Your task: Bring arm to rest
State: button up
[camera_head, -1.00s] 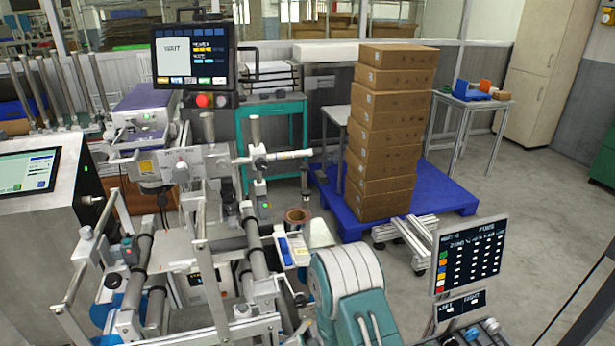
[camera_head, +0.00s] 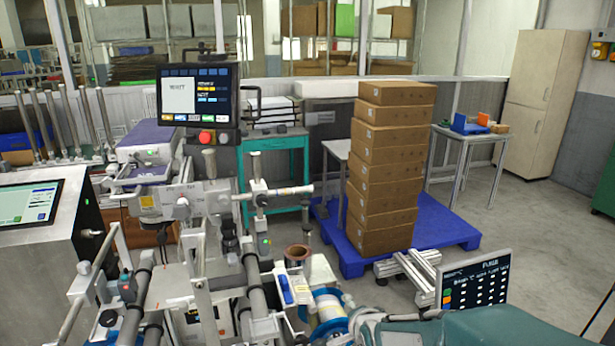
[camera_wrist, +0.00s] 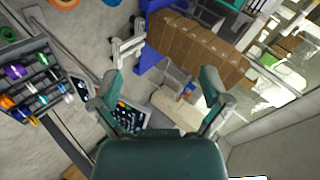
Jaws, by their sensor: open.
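My gripper (camera_wrist: 162,84) is open and empty in the wrist view, with its two teal and grey fingers spread wide. Between and beyond them are floor, furniture and stacked cartons, seen at a slant. In the head view part of my teal arm lies low along the bottom right edge; I cannot make out the fingertips there. A reel with pale film and blue flanges (camera_head: 328,308) sits on the machine at the bottom centre. A small brown roll (camera_head: 297,253) is just above it.
The roller machine (camera_head: 200,225) fills the left and centre. Brown cartons (camera_head: 385,165) stand stacked on a blue pallet (camera_head: 440,222). A sign screen (camera_head: 474,282) is close to my arm. A rack with coloured reels (camera_wrist: 30,85) shows at the wrist view's left.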

jog(key=s+d+r+n+g, duration=0.1)
jog(key=s+d+r+n, duration=0.1)
jog(key=s, duration=0.5)
jog(key=s+d+r+n+g, duration=0.1)
jog(key=s+r+n+g, duration=0.1)
jog(key=s+r+n, duration=0.2)
jog(key=s+d+r+n+g+h, duration=0.1)
jog(key=s+n, duration=0.5)
jog(key=s, duration=0.6)
notch_tip(320, 180, up, 3)
jog(key=shift+d+f+g, duration=0.15)
jog(key=shift+d+g, duration=0.35)
jog(key=shift+d, duration=0.35)
